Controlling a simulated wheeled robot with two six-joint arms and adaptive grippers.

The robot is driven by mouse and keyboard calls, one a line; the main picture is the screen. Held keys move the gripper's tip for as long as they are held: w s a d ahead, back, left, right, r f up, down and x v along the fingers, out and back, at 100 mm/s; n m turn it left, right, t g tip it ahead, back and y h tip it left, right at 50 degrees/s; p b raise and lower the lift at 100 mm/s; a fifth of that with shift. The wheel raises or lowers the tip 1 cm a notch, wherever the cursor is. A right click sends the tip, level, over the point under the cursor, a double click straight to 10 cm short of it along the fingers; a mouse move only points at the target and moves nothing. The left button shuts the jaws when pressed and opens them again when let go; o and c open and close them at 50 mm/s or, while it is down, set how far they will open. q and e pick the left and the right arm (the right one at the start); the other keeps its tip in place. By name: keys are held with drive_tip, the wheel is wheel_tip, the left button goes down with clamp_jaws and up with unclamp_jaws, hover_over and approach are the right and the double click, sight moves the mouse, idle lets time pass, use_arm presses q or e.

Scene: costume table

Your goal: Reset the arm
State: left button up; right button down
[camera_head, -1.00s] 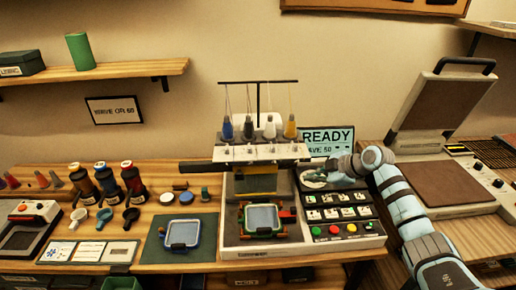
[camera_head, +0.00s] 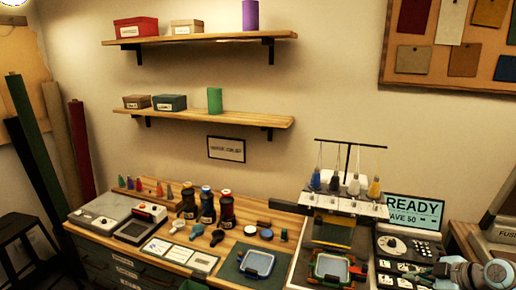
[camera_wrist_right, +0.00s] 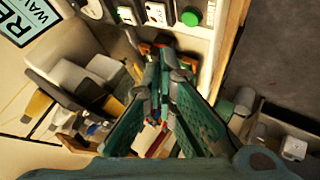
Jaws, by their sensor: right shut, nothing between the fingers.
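My right arm (camera_head: 482,275) comes in at the lower right of the head view. Its gripper (camera_head: 424,272) is over the right side of the embroidery machine's control panel (camera_head: 386,266), pointing left. In the wrist view the two teal fingers (camera_wrist_right: 160,72) come together at their tips, shut with nothing seen between them. I cannot tell how high the gripper is above the panel. My left gripper is not in view.
The embroidery machine (camera_head: 340,205) stands beside a READY screen (camera_head: 414,211). A blue hoop (camera_head: 257,263) lies on a green mat left of the machine. Thread cones (camera_head: 206,205) and small tools stand further left. Two wall shelves (camera_head: 200,39) hang above.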

drive_tip(key=s+a+f+m+g+h, duration=0.2)
drive_tip(key=s+a+f+m+g, duration=0.2)
drive_tip(key=s+a+f, duration=1.15)
drive_tip(key=s+a+r+m+h, duration=0.2)
drive_tip(key=s+m, duration=0.7)
drive_tip(key=s, duration=1.1)
wheel_tip(320, 180, down, 20)
drive_tip(key=d+g, duration=0.2)
drive_tip(key=s+f+g, duration=0.1)
drive_tip(key=s+f, duration=1.1)
drive_tip(key=s, duration=0.2)
drive_tip(key=shift+s+d+f, duration=0.4)
drive_tip(key=shift+d, duration=0.05)
